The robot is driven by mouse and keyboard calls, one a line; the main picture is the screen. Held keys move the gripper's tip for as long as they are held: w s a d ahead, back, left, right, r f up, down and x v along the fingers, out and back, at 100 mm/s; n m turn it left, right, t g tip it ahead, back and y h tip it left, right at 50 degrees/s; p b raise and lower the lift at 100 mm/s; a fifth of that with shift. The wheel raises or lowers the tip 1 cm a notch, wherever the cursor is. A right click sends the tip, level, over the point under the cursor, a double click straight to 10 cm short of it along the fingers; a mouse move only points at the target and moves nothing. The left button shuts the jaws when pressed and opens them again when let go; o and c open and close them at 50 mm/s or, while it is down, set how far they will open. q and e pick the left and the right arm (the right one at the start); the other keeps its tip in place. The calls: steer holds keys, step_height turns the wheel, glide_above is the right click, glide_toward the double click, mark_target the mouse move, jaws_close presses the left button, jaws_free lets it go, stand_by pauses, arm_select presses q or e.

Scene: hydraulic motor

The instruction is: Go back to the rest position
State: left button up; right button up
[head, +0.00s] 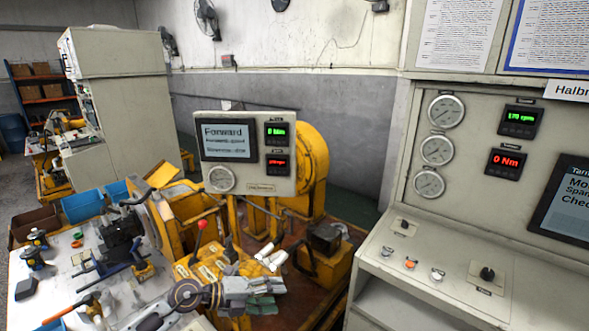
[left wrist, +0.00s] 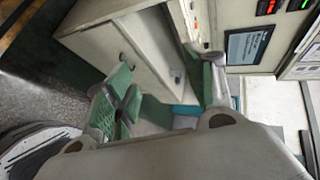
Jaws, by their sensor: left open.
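My left gripper (head: 264,293) reaches in from the bottom left of the head view, in front of the yellow test stand. Its green-padded fingers are apart, with nothing seen between them. In the left wrist view the same gripper (left wrist: 168,92) shows its two fingers spread wide and empty, with a pale cabinet beyond them. My right gripper shows in neither view.
A yellow machine (head: 313,160) carries a display panel (head: 246,185) and a red-knobbed lever (head: 202,225). The control cabinet (head: 468,200) with gauges and knobs stands at right. A workbench (head: 50,262) with tools and blue bins (head: 82,206) is at left.

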arm_select(q)
step_height(320, 180, up, 7)
steer(key=d+n+t+h, duration=0.3)
steer(key=t, duration=0.1)
steer(key=w+a+r+n+t+y, duration=0.45)
steer(key=a+n+t+y, duration=0.45)
steer(key=n, duration=0.4)
steer(key=s+a+f+n+g+y, duration=0.6)
steer(key=s+a+f+n+y, duration=0.45)
steer(key=f, duration=0.35)
steer(key=s+f+n+g+h, duration=0.15)
steer(key=s+f+g, duration=0.25)
steer(key=s, duration=0.4)
steer(key=s+f+n+g+h, duration=0.1)
steer(key=s+f+g+h, duration=0.1)
steer(key=s+f+g, duration=0.45)
steer(key=s+f+t, duration=0.1)
steer(key=s+f, duration=0.1)
steer(key=f, duration=1.4)
steer(key=s+f, duration=0.2)
steer(key=f, duration=1.4)
steer(key=s+a+f, duration=0.1)
steer(key=s+f, duration=0.8)
steer(key=s, duration=0.2)
steer(key=s+a+f+g, duration=0.1)
steer(key=s+a+f, duration=0.1)
steer(key=s+f, duration=0.8)
steer(key=shift+s+a, duration=0.3)
steer(key=shift+s, duration=0.45)
